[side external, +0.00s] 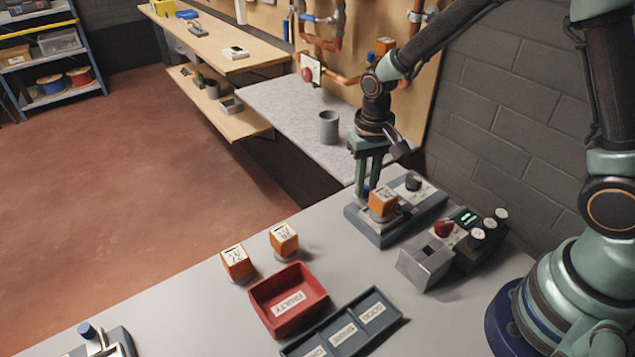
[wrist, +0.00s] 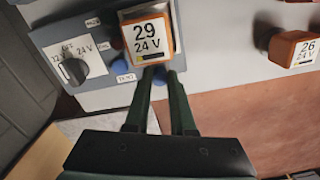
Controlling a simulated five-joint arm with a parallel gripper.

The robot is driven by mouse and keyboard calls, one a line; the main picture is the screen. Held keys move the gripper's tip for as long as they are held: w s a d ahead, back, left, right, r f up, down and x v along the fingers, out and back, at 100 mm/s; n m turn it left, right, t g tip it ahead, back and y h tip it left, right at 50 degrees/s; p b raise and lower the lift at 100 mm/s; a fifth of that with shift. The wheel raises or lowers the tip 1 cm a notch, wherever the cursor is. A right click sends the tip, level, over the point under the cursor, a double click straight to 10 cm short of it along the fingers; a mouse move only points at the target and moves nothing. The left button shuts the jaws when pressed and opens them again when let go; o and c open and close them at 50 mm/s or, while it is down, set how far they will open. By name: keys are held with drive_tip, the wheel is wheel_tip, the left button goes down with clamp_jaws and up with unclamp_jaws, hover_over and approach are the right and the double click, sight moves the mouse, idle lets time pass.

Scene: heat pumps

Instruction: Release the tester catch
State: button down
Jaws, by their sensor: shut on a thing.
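The tester (side external: 415,212) is a blue-grey box with a light top on the near bench. An orange block (side external: 383,201) sits on it. In the wrist view the block (wrist: 147,38) reads 29, 24 V. My gripper (side external: 368,189) points down at the block's far side. In the wrist view its fingertips (wrist: 164,76) are close together beside the block, around a small blue part, the tester catch (wrist: 160,75). The catch is mostly hidden by the fingers and block. A dark dial (wrist: 72,70) and a blue TEST button (wrist: 124,66) are beside it.
Two orange blocks (side external: 237,262) (side external: 284,241) stand by a red FAULTY bin (side external: 289,299). A dark labelled tray (side external: 343,326) lies at the front.

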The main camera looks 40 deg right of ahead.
drive_tip(key=shift+w+r, duration=0.1)
drive_tip(key=shift+w, duration=0.05)
idle(0.4)
drive_tip(key=shift+w, duration=0.8)
drive_tip(key=c, duration=0.8)
unclamp_jaws()
drive_tip(key=shift+o, duration=0.2)
drive_tip(key=shift+s, duration=0.1)
wheel_tip(320, 180, up, 12)
